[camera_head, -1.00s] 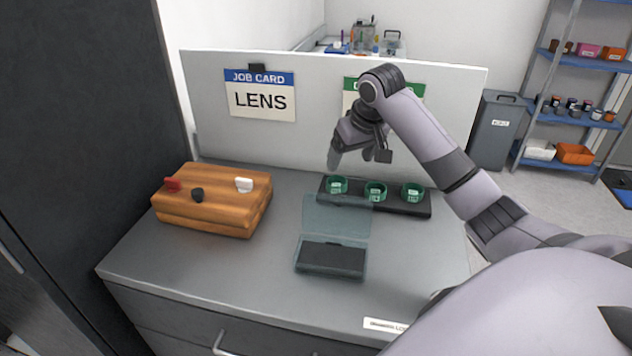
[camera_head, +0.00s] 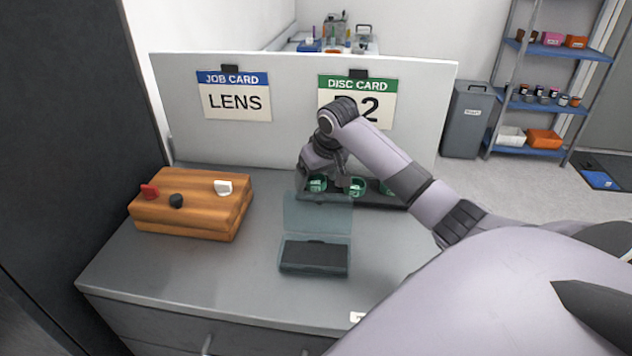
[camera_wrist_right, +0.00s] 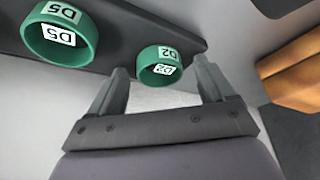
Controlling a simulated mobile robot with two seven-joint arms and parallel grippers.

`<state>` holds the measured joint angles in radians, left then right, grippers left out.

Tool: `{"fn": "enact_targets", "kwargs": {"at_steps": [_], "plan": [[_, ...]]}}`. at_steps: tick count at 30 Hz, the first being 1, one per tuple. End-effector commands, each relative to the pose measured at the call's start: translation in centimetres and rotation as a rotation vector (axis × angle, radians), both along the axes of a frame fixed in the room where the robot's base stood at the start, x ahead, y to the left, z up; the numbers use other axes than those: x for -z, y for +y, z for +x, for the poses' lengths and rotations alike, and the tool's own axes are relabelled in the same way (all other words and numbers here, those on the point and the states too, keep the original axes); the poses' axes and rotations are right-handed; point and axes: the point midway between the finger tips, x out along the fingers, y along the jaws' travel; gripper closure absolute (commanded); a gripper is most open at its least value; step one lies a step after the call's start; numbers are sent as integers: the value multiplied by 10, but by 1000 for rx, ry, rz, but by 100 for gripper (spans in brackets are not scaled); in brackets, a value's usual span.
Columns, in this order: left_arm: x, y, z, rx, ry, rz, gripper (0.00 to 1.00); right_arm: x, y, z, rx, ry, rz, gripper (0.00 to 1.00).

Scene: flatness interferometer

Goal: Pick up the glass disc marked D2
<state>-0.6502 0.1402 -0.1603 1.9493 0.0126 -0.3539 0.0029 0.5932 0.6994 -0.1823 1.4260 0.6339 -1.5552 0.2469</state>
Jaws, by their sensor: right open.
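The disc marked D2 is a green ring-shaped piece with white labels, at the left end of a black tray (camera_head: 330,202) in the head view (camera_head: 317,184). In the right wrist view D2 (camera_wrist_right: 160,65) lies just beyond and between the fingertips of my right gripper (camera_wrist_right: 160,75). That gripper is open and empty, and also shows in the head view (camera_head: 306,187) over the tray's left end. The disc marked D5 (camera_wrist_right: 60,36) stands beside D2, in the middle of the tray (camera_head: 356,187). A third green disc is mostly hidden by my arm. My left gripper is not in view.
A clear-lidded case (camera_head: 315,257) stands open in front of the tray. A wooden block (camera_head: 190,205) with small knobs is at left. A white panel (camera_head: 290,135) behind bears a LENS job card (camera_head: 235,97) and a D2 disc card (camera_head: 357,86), partly covered by my arm.

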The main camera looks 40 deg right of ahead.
Motion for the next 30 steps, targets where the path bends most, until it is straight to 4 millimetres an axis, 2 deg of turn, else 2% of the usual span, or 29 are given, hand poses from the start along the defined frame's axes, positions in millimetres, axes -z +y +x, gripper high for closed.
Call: {"fn": "enact_targets", "kwargs": {"at_steps": [1, 2, 3, 7, 20, 26, 30], "plan": [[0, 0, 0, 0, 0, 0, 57, 0, 0, 0, 0, 0, 0, 18], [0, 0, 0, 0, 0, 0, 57, 0, 0, 0, 0, 0, 0, 25], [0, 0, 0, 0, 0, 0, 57, 0, 0, 0, 0, 0, 0, 38], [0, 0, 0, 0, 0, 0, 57, 0, 0, 0, 0, 0, 0, 79], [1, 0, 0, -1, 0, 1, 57, -8, 0, 1, 0, -2, 0, 79], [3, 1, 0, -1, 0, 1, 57, -34, 0, 1, 1, -5, -1, 79], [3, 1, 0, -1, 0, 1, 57, -68, -1, 1, 1, -8, -1, 79]]}}
